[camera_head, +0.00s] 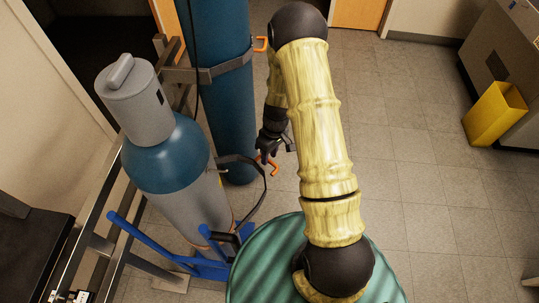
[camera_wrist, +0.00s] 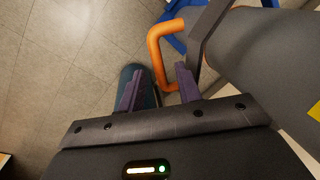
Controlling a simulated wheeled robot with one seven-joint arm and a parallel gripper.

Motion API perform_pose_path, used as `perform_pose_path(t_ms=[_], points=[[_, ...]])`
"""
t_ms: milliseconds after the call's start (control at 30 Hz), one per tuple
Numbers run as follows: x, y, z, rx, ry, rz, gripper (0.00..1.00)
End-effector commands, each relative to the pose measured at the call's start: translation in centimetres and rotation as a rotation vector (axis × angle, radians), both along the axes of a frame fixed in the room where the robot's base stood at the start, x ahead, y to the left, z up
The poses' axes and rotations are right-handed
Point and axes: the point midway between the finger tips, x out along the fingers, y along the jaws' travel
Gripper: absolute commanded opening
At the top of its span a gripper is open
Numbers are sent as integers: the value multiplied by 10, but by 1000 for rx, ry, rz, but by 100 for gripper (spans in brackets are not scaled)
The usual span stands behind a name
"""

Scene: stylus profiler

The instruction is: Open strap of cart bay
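A grey strap arm (camera_head: 238,159) reaches out from a grey cylinder with a blue shoulder (camera_head: 165,155), beside the blue cart (camera_head: 150,243). An orange handle (camera_head: 268,165) is at the strap's outer end. My gripper (camera_head: 274,147) is right at this handle. In the wrist view my gripper (camera_wrist: 158,88) is open, its two purple fingers spread apart. The orange handle (camera_wrist: 155,45) lies ahead of and partly between the fingers, nearer the right finger. The grey bracket (camera_wrist: 207,30) joins it there. I cannot tell whether a finger touches it.
A tall blue cylinder (camera_head: 222,110) stands behind, held by another grey strap (camera_head: 222,67) with its own orange handle (camera_head: 261,44). A metal rack rail (camera_head: 95,225) runs along the left. A yellow bin (camera_head: 495,115) is at the right. The tiled floor (camera_head: 410,140) is clear.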

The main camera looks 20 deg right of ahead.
Motion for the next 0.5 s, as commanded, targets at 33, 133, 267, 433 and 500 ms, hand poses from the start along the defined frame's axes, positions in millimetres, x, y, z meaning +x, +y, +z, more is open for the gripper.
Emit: perform_pose_path(t_ms=[33, 133, 267, 433, 500], points=[[-1, 1, -4, 0, 0, 0, 34], [-1, 1, -7, 0, -1, 0, 34], [0, 1, -7, 0, -2, 1, 34], [-1, 1, -7, 0, -1, 0, 20], [-1, 1, -7, 0, -1, 0, 7]])
